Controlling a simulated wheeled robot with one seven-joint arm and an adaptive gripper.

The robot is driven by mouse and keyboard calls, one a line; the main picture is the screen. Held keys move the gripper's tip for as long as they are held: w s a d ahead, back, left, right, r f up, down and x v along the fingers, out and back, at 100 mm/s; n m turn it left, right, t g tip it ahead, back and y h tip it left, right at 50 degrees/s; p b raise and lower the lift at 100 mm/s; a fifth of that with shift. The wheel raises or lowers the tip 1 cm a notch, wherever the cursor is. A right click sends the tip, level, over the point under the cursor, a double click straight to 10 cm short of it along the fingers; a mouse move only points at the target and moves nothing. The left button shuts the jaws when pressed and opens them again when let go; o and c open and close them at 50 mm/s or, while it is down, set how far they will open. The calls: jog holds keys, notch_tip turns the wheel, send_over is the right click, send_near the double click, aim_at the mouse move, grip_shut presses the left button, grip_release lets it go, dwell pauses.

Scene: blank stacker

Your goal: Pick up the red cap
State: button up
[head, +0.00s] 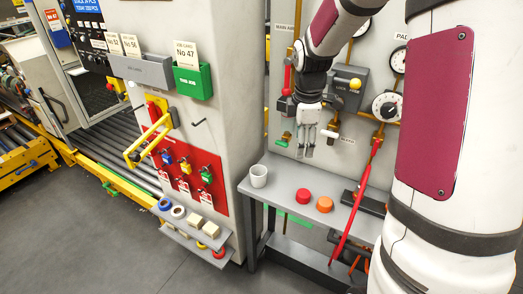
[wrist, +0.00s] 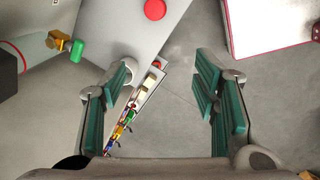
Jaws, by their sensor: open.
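The red cap (head: 303,196) sits on the grey shelf (head: 283,179), between a white cup and an orange cap. In the wrist view a round red thing, likely the same red cap (wrist: 155,9), shows at the top edge on a grey surface. My gripper (head: 308,153) is above the shelf in the head view, near the wall panel and apart from the red cap. In the wrist view its green-padded fingers (wrist: 165,108) are spread wide with nothing between them.
A white cup (head: 258,176) stands left of the red cap and an orange cap (head: 325,204) to its right. A long red tool (head: 352,212) leans across the shelf's right part. A cabinet with a yellow handle (head: 147,142) stands at left. Grey floor is open in front.

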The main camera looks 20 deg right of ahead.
jog(key=w+d+f+n+g, duration=0.1)
jog(key=d+f+n, duration=0.15)
jog(key=f, duration=0.35)
jog(key=w+d+f+n, duration=0.2)
jog(key=d+f, duration=0.1)
jog(key=f, duration=0.4)
send_over(304, 193)
jog(key=shift+y, duration=0.4)
notch_tip(304, 193, down, 8)
jog(key=shift+s+d+f, duration=0.1)
jog(key=shift+f, duration=0.05)
jog(key=shift+f+p, duration=0.7)
jog(key=shift+f, duration=2.15)
jog(key=c, duration=0.6)
